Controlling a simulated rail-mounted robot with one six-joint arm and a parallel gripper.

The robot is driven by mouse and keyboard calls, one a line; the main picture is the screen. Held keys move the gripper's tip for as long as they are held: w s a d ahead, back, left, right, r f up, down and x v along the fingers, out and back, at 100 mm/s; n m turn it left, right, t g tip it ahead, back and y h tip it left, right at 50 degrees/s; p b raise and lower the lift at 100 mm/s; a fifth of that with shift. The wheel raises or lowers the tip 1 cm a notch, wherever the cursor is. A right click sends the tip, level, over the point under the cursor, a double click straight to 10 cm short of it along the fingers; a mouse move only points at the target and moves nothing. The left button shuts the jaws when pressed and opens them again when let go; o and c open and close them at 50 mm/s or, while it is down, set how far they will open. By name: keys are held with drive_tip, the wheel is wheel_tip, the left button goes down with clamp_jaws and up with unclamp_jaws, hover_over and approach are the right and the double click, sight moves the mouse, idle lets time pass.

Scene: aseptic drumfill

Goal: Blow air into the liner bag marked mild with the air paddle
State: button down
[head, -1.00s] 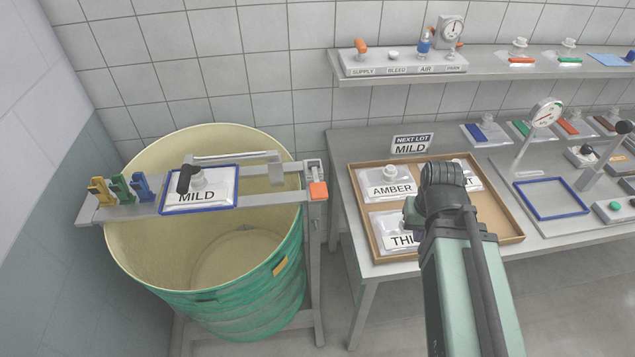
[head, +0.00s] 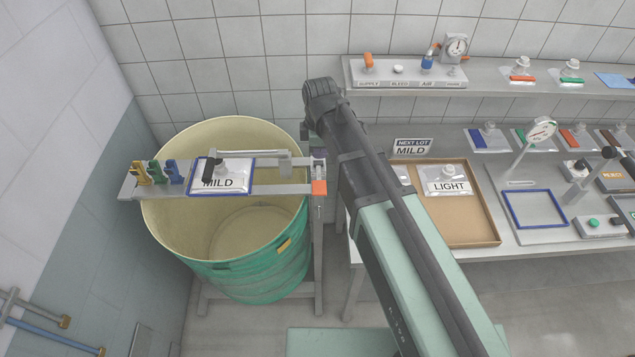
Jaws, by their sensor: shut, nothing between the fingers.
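The liner bag marked MILD (head: 236,170), clear with a white label and a blue rim, lies on the grey crossbar over the open drum. A black handle stands at its left and partly covers the label. The air paddle (head: 427,62) is a small blue part above the word AIR on the shelf's valve panel. The end of my arm, with a sliver of my gripper (head: 306,130), is just right of the drum's far rim, right of the bag and below and left of the panel. It is apart from the bag. My gripper is shut and empty; its fingers are mostly hidden behind my wrist.
The panel (head: 402,85) also carries an orange part and a gauge (head: 455,47). The green drum (head: 245,275) has yellow, green and blue clips on its crossbar. A cardboard tray (head: 470,233) with a LIGHT bag is partly behind my arm. More bags sit on the shelf and bench.

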sight(320, 189)
drive_tip(key=shift+f, duration=0.1)
wheel_tip(320, 189, down, 14)
drive_tip(key=b, duration=1.4)
